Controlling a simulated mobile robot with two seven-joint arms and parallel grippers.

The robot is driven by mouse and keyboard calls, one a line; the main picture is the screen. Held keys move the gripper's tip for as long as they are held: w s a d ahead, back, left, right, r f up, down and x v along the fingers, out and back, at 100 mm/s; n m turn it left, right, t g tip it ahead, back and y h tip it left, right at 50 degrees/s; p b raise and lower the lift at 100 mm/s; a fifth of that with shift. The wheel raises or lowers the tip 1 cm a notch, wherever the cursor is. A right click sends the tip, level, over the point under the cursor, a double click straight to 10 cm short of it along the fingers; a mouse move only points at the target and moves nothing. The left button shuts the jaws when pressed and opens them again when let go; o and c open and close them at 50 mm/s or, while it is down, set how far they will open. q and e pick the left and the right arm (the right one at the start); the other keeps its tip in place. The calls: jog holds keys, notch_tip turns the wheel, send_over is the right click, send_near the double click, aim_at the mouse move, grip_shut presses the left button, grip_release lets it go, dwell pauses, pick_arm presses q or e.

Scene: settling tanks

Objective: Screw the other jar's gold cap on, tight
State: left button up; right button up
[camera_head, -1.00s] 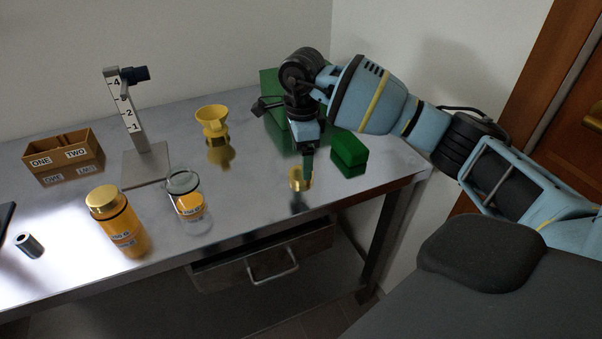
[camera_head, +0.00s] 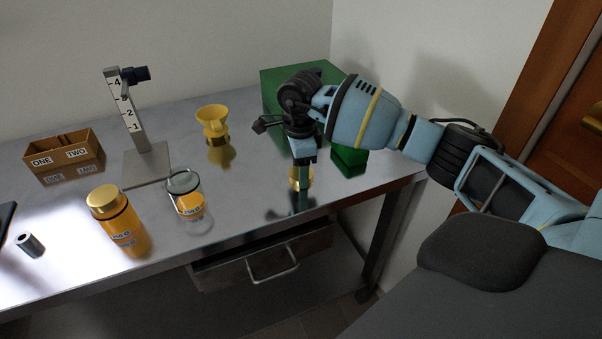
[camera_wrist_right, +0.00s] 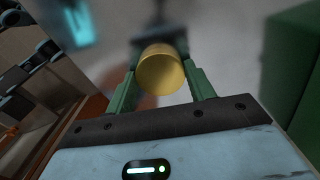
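A gold cap (camera_head: 300,178) is low over or on the table near its front right. My right gripper (camera_head: 302,164) points down at it. In the right wrist view the cap (camera_wrist_right: 161,70) sits between the two green fingertips (camera_wrist_right: 161,76), which seem to meet its sides; whether they grip it I cannot tell. My left gripper is not in view.
A yellow funnel (camera_head: 213,119) on a holder stands behind the clear jar. Green blocks (camera_head: 348,158) stand close behind my right gripper.

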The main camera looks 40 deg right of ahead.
jog(key=shift+c, duration=1)
jog(key=shift+r, duration=0.1)
jog(key=shift+r, duration=0.5)
notch_tip(320, 180, up, 2)
jog(key=shift+r, duration=0.25)
jog(key=s+a+r, duration=0.1)
jog(key=s+a, duration=0.9)
jog(key=a, duration=0.2)
jog(key=shift+a+r+b, duration=0.15)
jog(key=shift+b, duration=0.25)
jog(key=shift+s, duration=0.1)
jog(key=n, duration=1.5)
jog(key=s+a+n, duration=0.1)
jog(key=n, duration=0.7)
jog(key=shift+a+f, duration=0.1)
jog(key=shift+f, duration=0.1)
